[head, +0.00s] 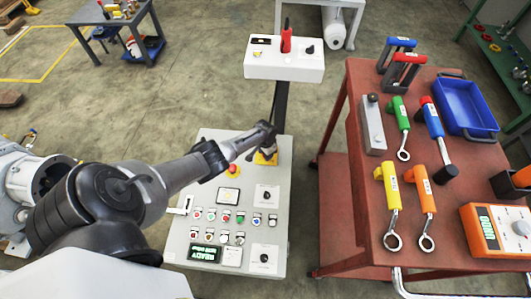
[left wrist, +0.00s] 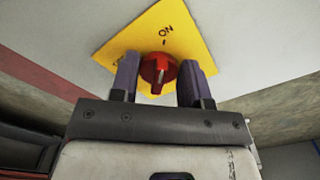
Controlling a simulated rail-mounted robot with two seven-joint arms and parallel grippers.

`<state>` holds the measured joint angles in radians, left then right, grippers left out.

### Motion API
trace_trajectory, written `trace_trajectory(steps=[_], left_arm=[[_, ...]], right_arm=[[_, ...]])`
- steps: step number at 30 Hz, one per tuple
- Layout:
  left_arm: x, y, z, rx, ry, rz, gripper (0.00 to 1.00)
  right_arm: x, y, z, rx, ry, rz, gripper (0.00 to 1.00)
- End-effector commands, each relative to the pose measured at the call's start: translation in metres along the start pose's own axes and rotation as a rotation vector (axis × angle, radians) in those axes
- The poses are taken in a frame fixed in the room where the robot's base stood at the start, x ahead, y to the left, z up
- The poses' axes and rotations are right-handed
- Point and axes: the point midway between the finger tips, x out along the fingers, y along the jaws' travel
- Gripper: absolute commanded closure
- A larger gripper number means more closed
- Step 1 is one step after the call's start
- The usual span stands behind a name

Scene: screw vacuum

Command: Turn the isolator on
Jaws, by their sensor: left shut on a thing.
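The isolator is a red rotary knob (left wrist: 158,74) on a yellow plate (left wrist: 190,38) marked ON. In the head view the yellow plate (head: 261,160) is at the upper right of the grey control panel (head: 213,149), and the knob is mostly hidden by my gripper. My left gripper (head: 267,150) reaches down over it. In the left wrist view its fingers (left wrist: 159,66) stand on either side of the knob, shut on it. The knob's pale line points roughly along the ON mark; which end is the pointer, I cannot tell. My right gripper is not in view.
A red emergency button (head: 233,170) and several small buttons and dials sit on the panel close to my left arm. A lit display (head: 204,253) is at its lower left. A red table (head: 350,215) with tools and a blue tray (head: 466,104) stands to the right.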

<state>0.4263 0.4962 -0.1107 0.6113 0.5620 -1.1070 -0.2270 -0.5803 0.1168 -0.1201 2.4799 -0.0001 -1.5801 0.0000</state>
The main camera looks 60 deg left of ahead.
Motion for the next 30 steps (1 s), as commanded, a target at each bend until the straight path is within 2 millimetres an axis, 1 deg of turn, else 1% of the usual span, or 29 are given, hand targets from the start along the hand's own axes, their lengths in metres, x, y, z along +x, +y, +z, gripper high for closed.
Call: trace_trajectory(steps=[1, 7, 14, 17, 20, 23, 30], left_arm=[[0.001, 0.0, 0.001, 0.001, -0.001, -0.001, 0.55], [0.001, 0.0, 0.0, 0.0, -0.001, 0.0, 0.36], [-0.001, 0.0, 0.0, 0.0, 0.0, 0.0, 0.36], [-0.007, 0.0, 0.0, 0.0, 0.001, 0.0, 0.36], [-0.02, 0.0, 0.0, -0.001, 0.001, -0.001, 0.36], [-0.037, -0.001, 0.0, -0.001, 0.001, -0.001, 0.36], [-0.084, 0.0, 0.0, 0.001, 0.001, -0.001, 0.36]], right_arm=[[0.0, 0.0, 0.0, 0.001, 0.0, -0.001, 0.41], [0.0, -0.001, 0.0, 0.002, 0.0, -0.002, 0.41], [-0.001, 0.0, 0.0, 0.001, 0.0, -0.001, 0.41], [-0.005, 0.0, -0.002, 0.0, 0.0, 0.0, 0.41], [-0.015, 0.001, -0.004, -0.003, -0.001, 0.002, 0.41], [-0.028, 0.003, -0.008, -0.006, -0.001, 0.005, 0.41], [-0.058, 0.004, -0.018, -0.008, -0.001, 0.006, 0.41]])
